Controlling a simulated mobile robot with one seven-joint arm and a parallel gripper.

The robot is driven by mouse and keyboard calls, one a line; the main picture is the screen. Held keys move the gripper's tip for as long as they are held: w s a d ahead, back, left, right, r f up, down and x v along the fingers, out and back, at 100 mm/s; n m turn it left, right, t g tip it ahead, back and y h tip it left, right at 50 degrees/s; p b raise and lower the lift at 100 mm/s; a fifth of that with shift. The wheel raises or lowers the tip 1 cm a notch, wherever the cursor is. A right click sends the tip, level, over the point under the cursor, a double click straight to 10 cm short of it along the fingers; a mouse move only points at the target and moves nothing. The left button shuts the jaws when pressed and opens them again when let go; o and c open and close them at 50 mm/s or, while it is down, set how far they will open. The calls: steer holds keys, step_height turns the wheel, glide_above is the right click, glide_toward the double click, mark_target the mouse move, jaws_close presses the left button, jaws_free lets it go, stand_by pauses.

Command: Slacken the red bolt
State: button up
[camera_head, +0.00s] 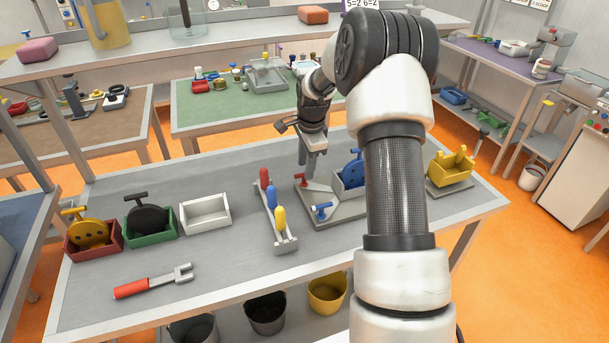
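A grey fixture (347,211) lies on the grey workbench right of centre. A small red bolt (304,181) shows at its back left, partly hidden behind my gripper, so I cannot see its whole shape. A blue bolt (321,211) with a crossbar head sits nearer the front of the same fixture. My gripper (311,171) points down just beside and above the red bolt. I cannot tell whether it touches the bolt, nor whether its fingers are open or shut. A blue disc-shaped part (351,176) stands in a light box on the fixture, partly hidden by my arm.
A rack (285,245) with red, blue and yellow handles stands left of the fixture. A red-handled wrench (152,282) lies at front left. Red, green and white (205,216) bins stand behind it. A yellow block (451,168) sits at right.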

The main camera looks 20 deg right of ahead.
steer(key=f, duration=0.2)
steer(key=w+f, duration=0.1)
steer(key=f, duration=0.2)
steer(key=shift+w+f, duration=0.1)
jaws_close()
